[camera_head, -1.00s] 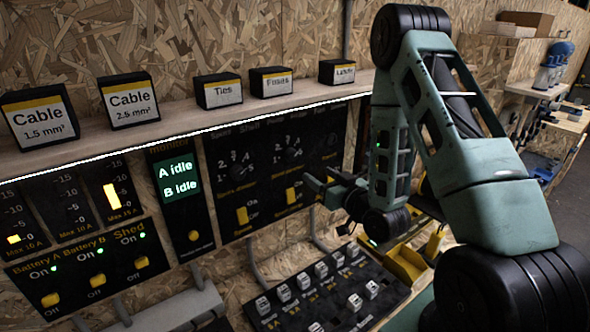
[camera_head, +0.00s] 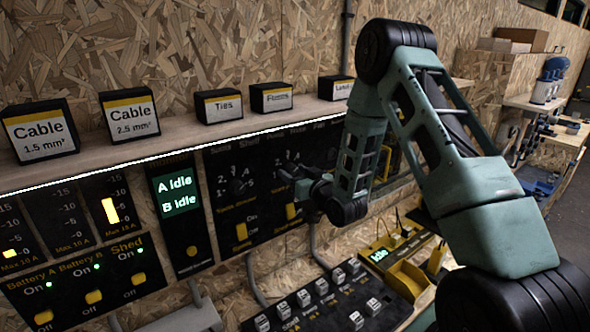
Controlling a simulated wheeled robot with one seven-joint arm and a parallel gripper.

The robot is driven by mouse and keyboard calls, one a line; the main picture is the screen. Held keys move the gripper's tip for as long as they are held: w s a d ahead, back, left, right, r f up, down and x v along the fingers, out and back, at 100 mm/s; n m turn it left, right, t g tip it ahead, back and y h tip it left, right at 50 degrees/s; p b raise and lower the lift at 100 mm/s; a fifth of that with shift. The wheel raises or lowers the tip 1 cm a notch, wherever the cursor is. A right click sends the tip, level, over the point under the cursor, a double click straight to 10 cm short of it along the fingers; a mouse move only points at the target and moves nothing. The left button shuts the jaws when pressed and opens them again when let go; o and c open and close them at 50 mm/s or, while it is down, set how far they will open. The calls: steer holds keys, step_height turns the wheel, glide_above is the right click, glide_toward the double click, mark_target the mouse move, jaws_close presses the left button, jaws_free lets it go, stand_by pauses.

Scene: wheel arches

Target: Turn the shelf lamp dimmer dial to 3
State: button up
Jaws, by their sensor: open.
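A black dimmer panel (camera_head: 223,209) hangs under the shelf. It carries a dark dial (camera_head: 238,187) at left, with pale numbers around it, and a yellow switch (camera_head: 241,231) below. Another dial (camera_head: 294,167) is to its right, partly hidden by my gripper, with a yellow switch (camera_head: 292,211) below. The headings are too blurred to tell which dial is the shelf lamp's, and I cannot read either pointer. My gripper (camera_head: 290,182) is open and empty, in front of the right dial's lower part. I cannot tell whether it touches the panel.
Labelled boxes, such as the Ties box (camera_head: 219,105), stand on the shelf (camera_head: 180,134) above a bright light strip. A display panel (camera_head: 180,195) reads A Idle, B Idle. Battery switches (camera_head: 93,297) are at lower left.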

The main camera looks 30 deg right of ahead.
steer(key=shift+w, duration=0.15)
steer(key=c, duration=1)
steer(key=shift+f+n+b, duration=0.15)
steer(key=shift+n+b, duration=0.15)
steer(key=shift+b, duration=0.3)
steer(key=n+b, duration=0.1)
steer(key=b, duration=0.2)
steer(key=shift+f+n, duration=0.2)
steer(key=shift+n, duration=0.1)
steer(key=n+b, duration=0.3)
steer(key=b, duration=0.3)
steer(key=shift+b, duration=0.3)
steer(key=n+b, duration=0.3)
steer(key=b, duration=0.1)
steer(key=shift+b, duration=0.3)
steer(key=shift+r+n+b, duration=0.2)
steer(key=shift+n+b, duration=0.7)
steer(key=shift+b, duration=0.05)
steer(key=shift+r, duration=0.1)
